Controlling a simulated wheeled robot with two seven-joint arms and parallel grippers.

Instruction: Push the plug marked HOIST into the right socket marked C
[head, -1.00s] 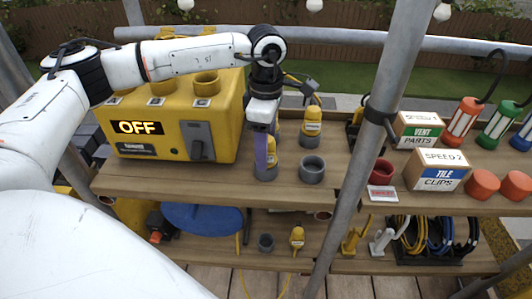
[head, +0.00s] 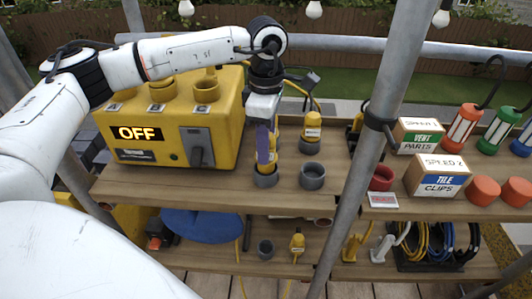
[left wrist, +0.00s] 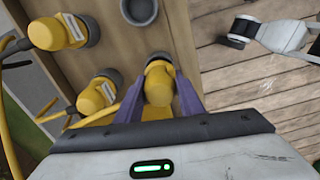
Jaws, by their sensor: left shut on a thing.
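My left gripper (head: 264,158) is shut on a yellow plug (left wrist: 158,85), which sits between its purple fingers in the left wrist view. In the head view the plug is mostly hidden behind the fingers, at a grey cup (head: 265,180) on the upper shelf. I cannot tell whether its lower end is clear of the cup. Its marking is not readable. The yellow box (head: 222,150) with an OFF display (head: 136,133) stands to the left. Its round sockets are on top; the right one (head: 206,90) looks empty. My right gripper is not in view.
Another yellow plug (head: 312,130) stands behind an empty grey cup (head: 312,177). A grey pole (head: 372,145) rises to the right. Beyond it are a red cup (head: 382,177) and the TILE CLIPS box (head: 437,177). A lower shelf holds another yellow plug (head: 297,243).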

